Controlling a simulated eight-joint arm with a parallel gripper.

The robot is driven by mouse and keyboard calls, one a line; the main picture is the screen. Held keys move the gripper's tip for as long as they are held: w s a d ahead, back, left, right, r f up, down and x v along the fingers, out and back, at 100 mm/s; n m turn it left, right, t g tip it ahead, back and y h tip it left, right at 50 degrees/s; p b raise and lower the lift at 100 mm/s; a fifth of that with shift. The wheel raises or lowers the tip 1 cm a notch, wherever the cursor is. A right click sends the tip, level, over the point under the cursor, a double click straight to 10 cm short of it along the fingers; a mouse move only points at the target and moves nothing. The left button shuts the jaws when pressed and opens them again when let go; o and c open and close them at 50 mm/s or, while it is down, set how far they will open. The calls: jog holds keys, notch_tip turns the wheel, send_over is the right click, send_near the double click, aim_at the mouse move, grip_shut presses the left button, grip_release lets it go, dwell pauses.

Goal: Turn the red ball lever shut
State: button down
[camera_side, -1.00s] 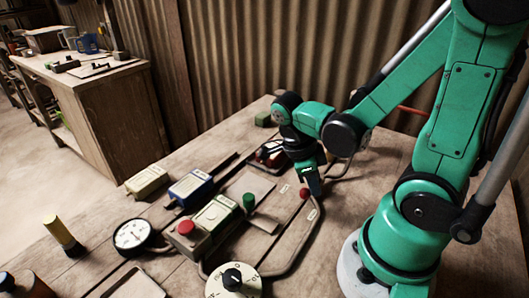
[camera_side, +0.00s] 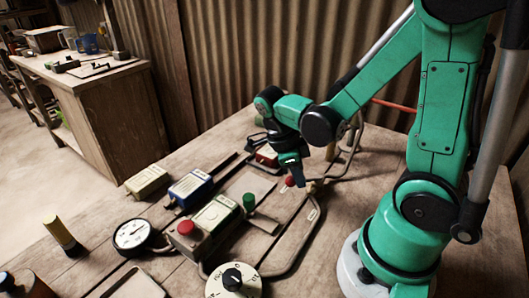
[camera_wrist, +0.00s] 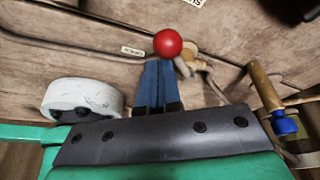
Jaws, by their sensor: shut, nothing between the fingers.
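The red ball of the lever (camera_side: 289,181) is small and round, at the middle of the bench in the side view. In the wrist view the red ball (camera_wrist: 168,43) is large, just beyond my fingertips. A tan fitting (camera_wrist: 188,49) shows just right of the ball. My gripper (camera_side: 299,184) is right beside the ball in the side view. In the wrist view my gripper's blue fingers (camera_wrist: 158,64) are together, with nothing between them. They are at or very near the ball; I cannot tell whether they touch it. The lever's rod is mostly hidden.
A bent pipe (camera_side: 292,264) runs along the bench in front. A green knob (camera_side: 249,201), a box with a red button (camera_side: 187,229), a gauge (camera_side: 131,235) and a white dial (camera_side: 232,279) stand left and front. A blue-tipped rod (camera_wrist: 286,123) shows at right in the wrist view.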

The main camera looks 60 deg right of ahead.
jog(key=shift+w+d, duration=0.8)
jog(key=shift+w, duration=0.3)
jog(key=shift+w+d+m+g+y, duration=0.15)
jog(key=shift+d+m+y, duration=0.15)
jog(key=shift+m, duration=0.45)
jog(key=shift+w+d+m+g+y, duration=0.15)
jog(key=shift+w+d+m, duration=0.1)
jog(key=shift+m, duration=0.45)
jog(key=shift+w+d+m+y, duration=0.1)
jog(key=shift+d+m+y, duration=0.2)
jog(key=shift+m, duration=0.45)
jog(key=s+a, duration=0.1)
jog(key=s+a+r, duration=0.1)
jog(key=a, duration=0.1)
jog(key=shift+s+a, duration=0.3)
jog(key=shift+s, duration=0.1)
jog(key=w+d+r, duration=0.2)
jog(key=d+r, duration=0.1)
jog(key=r, duration=0.5)
jog(key=w+a+n+t, duration=0.1)
jog(key=a+n+t, duration=0.4)
jog(key=n, duration=1.1)
jog(key=w+a+n+t, duration=0.2)
jog(key=a+n+t, duration=0.2)
jog(key=n, duration=1.3)
jog(key=shift+w+a+n+t+y, duration=0.3)
jog(key=shift+a+t+y, duration=0.1)
jog(key=shift+t, duration=0.7)
